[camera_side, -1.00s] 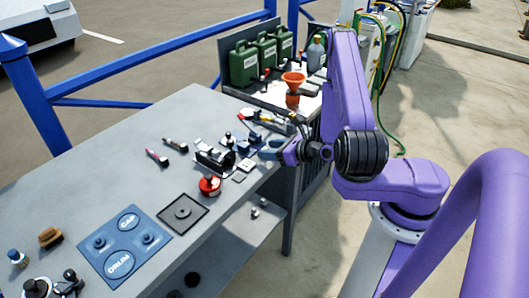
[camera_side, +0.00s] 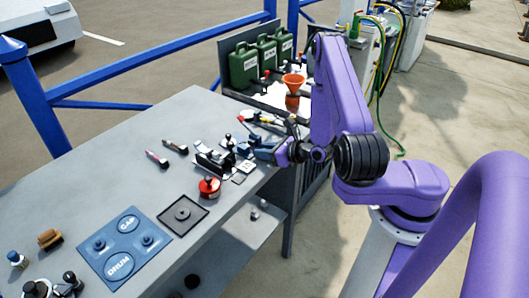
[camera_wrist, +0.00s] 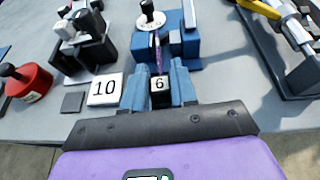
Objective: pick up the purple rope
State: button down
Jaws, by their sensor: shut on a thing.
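A thin strip of purple rope (camera_wrist: 159,60) shows in the wrist view, upright between my fingers and against a blue block-like fixture (camera_wrist: 180,40). My gripper (camera_wrist: 158,88) has its two blue fingers close together, one on each side of the strip, and is shut on it. A small white tag marked 6 (camera_wrist: 160,84) sits between the fingers, nearer the wrist. In the side view my gripper (camera_side: 264,152) is low at the right edge of the grey bench, beside the blue fixture. The rope is too small to make out there, and most of it is hidden.
A tag marked 10 (camera_wrist: 104,89) lies left of my fingers. A red round container (camera_side: 210,187), a black clamp-like item (camera_side: 214,163) and a dark square tray (camera_side: 182,214) are nearby. An orange funnel (camera_side: 293,82) and green cans (camera_side: 266,55) stand behind.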

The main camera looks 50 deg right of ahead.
jog(key=shift+r, duration=0.15)
notch_tip(320, 180, up, 9)
jog(key=shift+r, duration=0.15)
jog(key=shift+a+r, duration=0.15)
jog(key=a+r+n+g+y, duration=0.1)
jog(key=a+r+n+y, duration=0.1)
jog(key=a+n+y, duration=0.3)
notch_tip(320, 180, up, 10)
jog(key=w+a+m+h, duration=0.1)
jog(key=a+m, duration=0.1)
jog(key=shift+r+h, duration=0.15)
jog(key=shift+h, duration=0.25)
jog(key=shift+a, duration=0.1)
dwell(0.8)
